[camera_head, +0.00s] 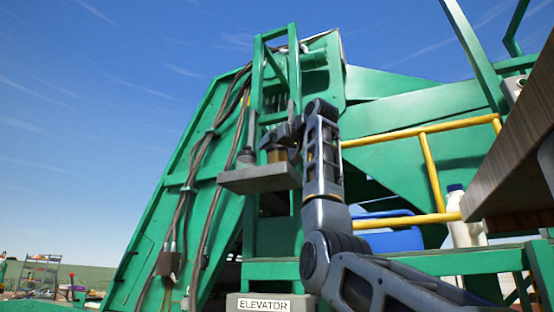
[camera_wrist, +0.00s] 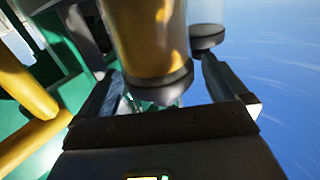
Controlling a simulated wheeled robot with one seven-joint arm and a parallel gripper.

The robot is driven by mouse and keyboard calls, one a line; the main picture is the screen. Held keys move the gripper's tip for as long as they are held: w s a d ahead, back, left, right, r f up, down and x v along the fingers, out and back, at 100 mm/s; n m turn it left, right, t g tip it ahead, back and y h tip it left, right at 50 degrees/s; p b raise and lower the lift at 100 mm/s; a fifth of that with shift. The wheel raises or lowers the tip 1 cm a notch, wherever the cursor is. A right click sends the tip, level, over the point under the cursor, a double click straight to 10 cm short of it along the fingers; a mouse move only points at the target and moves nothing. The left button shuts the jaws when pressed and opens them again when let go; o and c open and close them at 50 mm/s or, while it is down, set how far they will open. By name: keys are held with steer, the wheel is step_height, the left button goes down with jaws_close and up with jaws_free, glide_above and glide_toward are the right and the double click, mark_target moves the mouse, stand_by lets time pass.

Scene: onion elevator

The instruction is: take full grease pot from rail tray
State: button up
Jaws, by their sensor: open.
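A grey rail tray (camera_head: 260,179) juts from the green elevator frame and holds two pots. The amber-filled pot (camera_head: 277,154) is on the right of the tray, partly hidden by my arm. A greyer pot (camera_head: 246,158) is on the left. My gripper (camera_head: 283,135) is at the amber pot, its fingers hard to make out in the head view. In the wrist view, my gripper (camera_wrist: 162,72) is open, with the amber pot (camera_wrist: 150,40) between its two fingers. I cannot tell whether they touch it. The other pot (camera_wrist: 207,36) is beyond the right finger.
Yellow rails (camera_head: 432,170) stand right of my arm, with a blue container (camera_head: 392,235) and a white bottle (camera_head: 462,222) by them. Brown hoses (camera_head: 205,170) run down the elevator left of the tray. A brown board edge (camera_head: 520,150) hangs at the right. Open sky lies left.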

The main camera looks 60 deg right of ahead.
steer(key=shift+w+d, duration=0.2)
steer(key=shift+w, duration=0.05)
steer(key=shift+c, duration=0.3)
steer(key=c, duration=1.1)
